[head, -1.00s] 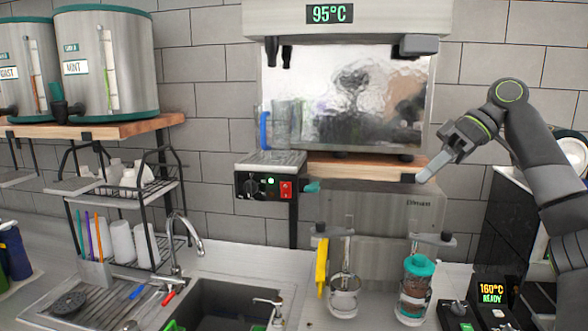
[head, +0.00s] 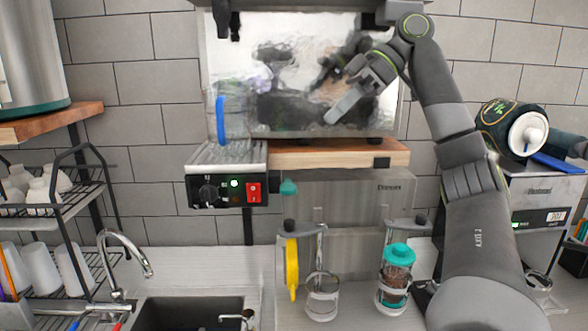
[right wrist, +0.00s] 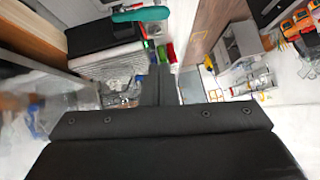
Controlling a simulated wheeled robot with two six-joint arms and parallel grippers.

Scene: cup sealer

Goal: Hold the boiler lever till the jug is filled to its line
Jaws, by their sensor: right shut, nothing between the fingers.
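The steel boiler (head: 290,60) fills the upper middle of the head view, with its top cut off. A black spout (head: 222,25) hangs at its upper left. The clear jug with a blue handle (head: 221,118) stands below, at the boiler's lower left; its fill line and water level cannot be made out. My right gripper (head: 335,115) is shut and empty in front of the boiler's shiny front, right of the jug and apart from it. Its dark fingers also show in the right wrist view (right wrist: 156,85). I cannot make out the lever. My left gripper is out of view.
A control box (head: 228,190) with a red switch sits below the jug, beside a wooden shelf (head: 340,154). A dish rack (head: 60,210) and faucet (head: 125,255) are at left.

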